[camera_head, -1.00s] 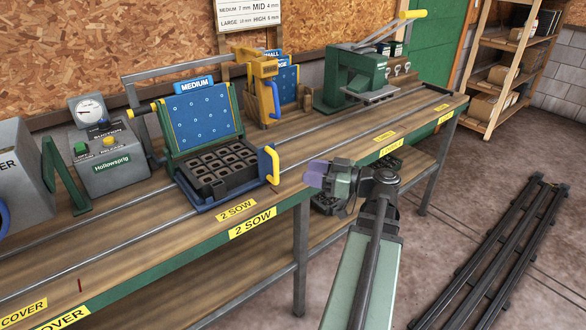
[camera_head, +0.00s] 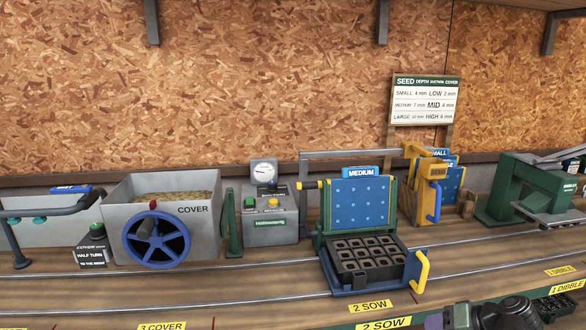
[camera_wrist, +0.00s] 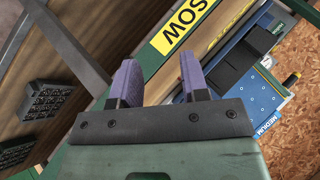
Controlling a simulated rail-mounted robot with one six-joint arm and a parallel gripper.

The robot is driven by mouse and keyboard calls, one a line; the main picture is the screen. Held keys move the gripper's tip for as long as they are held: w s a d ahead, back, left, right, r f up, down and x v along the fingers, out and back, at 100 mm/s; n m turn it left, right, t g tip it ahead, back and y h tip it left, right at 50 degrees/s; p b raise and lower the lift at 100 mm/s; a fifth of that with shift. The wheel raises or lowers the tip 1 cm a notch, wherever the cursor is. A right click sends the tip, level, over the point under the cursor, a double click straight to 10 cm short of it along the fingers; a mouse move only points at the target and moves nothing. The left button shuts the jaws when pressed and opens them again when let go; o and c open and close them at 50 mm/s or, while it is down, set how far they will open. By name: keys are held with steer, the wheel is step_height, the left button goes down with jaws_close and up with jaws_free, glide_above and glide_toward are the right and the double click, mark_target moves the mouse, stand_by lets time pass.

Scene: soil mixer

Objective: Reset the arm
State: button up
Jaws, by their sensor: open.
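My gripper (camera_wrist: 160,78) shows in the wrist view with its two purple fingers apart and nothing between them. It hangs beside the bench edge near the yellow SOW label (camera_wrist: 180,27). In the head view only dark arm joints of mine show at the bottom right edge, and the fingers are out of the picture. The black cell tray (camera_head: 370,258) sits in the blue holder at the 2 SOW station, below the upright blue MEDIUM plate (camera_head: 358,215). My gripper is apart from it.
Dark trays (camera_wrist: 48,100) lie on the lower shelf. A seed chart (camera_head: 424,100) stands behind.

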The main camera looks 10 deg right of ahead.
steer(key=w+a+r+n+g+h+p, duration=0.1)
steer(key=a+p, duration=0.3)
steer(key=a, duration=0.5)
steer(key=w+a+r+n+g+h+p, duration=0.2)
steer(key=w+a+r+g+p, duration=0.1)
steer(key=a, duration=0.7)
steer(key=w+a+r+n+g+h+p, duration=0.1)
steer(key=w+a+r+g+h+p, duration=0.1)
steer(key=a, duration=0.8)
step_height(320, 180, up, 2)
steer(key=g+p, duration=0.1)
steer(key=p, duration=0.2)
steer(key=shift+w+r+n+g+h+p, duration=0.2)
steer(key=shift+r+n+g+h+p, duration=0.1)
steer(key=shift+n+g, duration=0.1)
